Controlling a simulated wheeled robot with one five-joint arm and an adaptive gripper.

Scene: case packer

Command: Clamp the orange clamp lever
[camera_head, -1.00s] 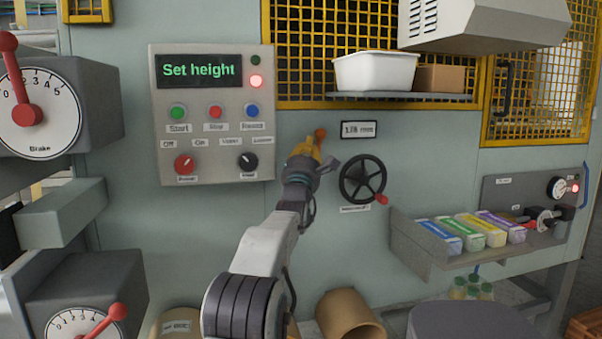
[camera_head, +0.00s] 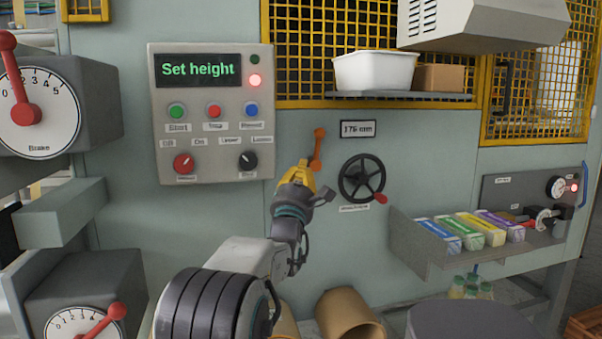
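The orange clamp lever (camera_head: 319,146) is on the green-grey machine panel, left of the black handwheel. It stands nearly upright, with its rounded knob at the top. My gripper (camera_head: 316,181) is just below the lever, in front of the panel. Its yellow finger and its grey finger look spread apart, with nothing seen between them. The yellow finger's tip is close to the lever's lower end; I cannot tell whether they touch. The lever's pivot is partly hidden by the gripper.
The black handwheel (camera_head: 361,178) with a red knob is close right of my gripper. A small readout (camera_head: 358,129) is above it. The control box (camera_head: 211,113) reads "Set height" and has a lit red lamp. A shelf (camera_head: 408,240) with coloured cartons juts out at right.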

